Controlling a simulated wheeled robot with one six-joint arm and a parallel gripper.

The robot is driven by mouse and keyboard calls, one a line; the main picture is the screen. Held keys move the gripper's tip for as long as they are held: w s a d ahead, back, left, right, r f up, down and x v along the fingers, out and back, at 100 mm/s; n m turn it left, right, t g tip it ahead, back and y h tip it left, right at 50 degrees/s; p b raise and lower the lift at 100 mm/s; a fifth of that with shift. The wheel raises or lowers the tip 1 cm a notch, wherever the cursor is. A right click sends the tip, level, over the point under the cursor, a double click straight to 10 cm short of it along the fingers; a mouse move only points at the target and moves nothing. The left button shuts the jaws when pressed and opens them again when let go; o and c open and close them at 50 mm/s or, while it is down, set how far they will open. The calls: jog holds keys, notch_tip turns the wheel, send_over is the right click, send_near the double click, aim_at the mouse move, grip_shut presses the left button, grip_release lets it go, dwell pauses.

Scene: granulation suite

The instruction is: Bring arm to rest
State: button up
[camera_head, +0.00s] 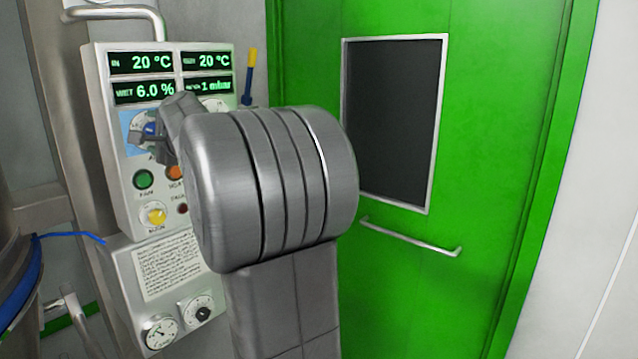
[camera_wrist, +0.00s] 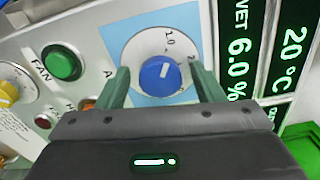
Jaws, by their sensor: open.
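My arm's large grey joint hides part of the control panel (camera_head: 95,150) in the head view. My gripper (camera_head: 150,142) is in front of the panel's blue-backed dial. In the wrist view my gripper (camera_wrist: 160,85) is open, with one finger on each side of the blue knob (camera_wrist: 160,72). The knob sits on a white round scale with a blue square behind it. I cannot tell whether the fingers touch the knob. The knob also shows partly in the head view (camera_head: 149,130).
The panel carries lit displays (camera_head: 143,90), a green button (camera_head: 143,179), an orange button (camera_head: 175,173) and a yellow knob (camera_head: 156,215). A green door (camera_head: 490,130) with a dark window and a handle (camera_head: 410,238) stands to the right. A metal vessel (camera_head: 20,260) stands at the left.

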jog(key=shift+m+p, duration=4.6)
jog(key=shift+m, duration=1.2)
jog(key=shift+d, duration=0.1)
